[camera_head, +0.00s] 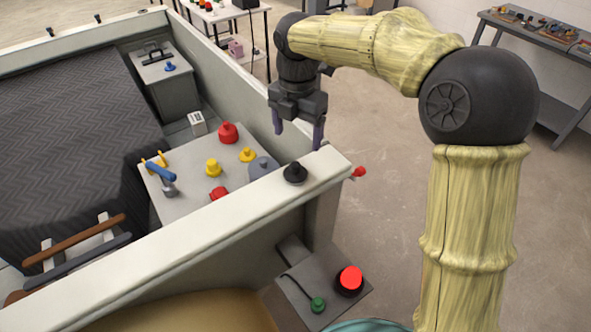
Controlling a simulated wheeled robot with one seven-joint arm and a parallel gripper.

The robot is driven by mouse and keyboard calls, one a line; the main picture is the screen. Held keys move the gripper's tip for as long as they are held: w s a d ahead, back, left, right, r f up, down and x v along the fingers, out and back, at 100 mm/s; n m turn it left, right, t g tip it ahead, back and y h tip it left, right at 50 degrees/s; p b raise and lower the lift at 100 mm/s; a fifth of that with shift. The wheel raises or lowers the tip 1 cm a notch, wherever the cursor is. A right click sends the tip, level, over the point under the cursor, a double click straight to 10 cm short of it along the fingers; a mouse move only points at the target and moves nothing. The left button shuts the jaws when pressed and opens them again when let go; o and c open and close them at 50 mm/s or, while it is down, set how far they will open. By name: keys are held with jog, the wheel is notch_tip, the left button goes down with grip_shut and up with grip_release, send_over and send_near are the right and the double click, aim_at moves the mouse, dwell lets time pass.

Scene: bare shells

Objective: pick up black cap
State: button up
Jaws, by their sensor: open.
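The black cap (295,173) sits on top of the pale wall's flat rim (240,207), near its right end. It is a low, round black piece with a small knob on top. My gripper (298,137) hangs above and a little behind the cap, with its two purple fingers pointing down. The fingers are spread apart and nothing shows between them. The gripper looks apart from the cap; the exact height gap is hard to tell.
Inside the wall, a grey-white table (190,200) holds red and yellow knobs, a grey piece (263,167) and a blue hammer (160,175). A red peg (358,172) sticks out at the wall's end. A red button (350,280) sits lower, in front. Open floor lies right.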

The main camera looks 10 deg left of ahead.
aim_at(295, 164)
notch_tip(295, 164, down, 5)
jog(key=shift+f+p, duration=0.1)
jog(key=shift+p, duration=0.2)
jog(key=shift+s+a+f+p, duration=0.1)
jog(key=shift+f+p, duration=0.35)
jog(key=shift+f, duration=0.85)
jog(key=shift+a+f+p, duration=0.1)
jog(key=shift+f+p, duration=0.35)
jog(key=shift+f, duration=0.85)
jog(key=c, duration=1.1)
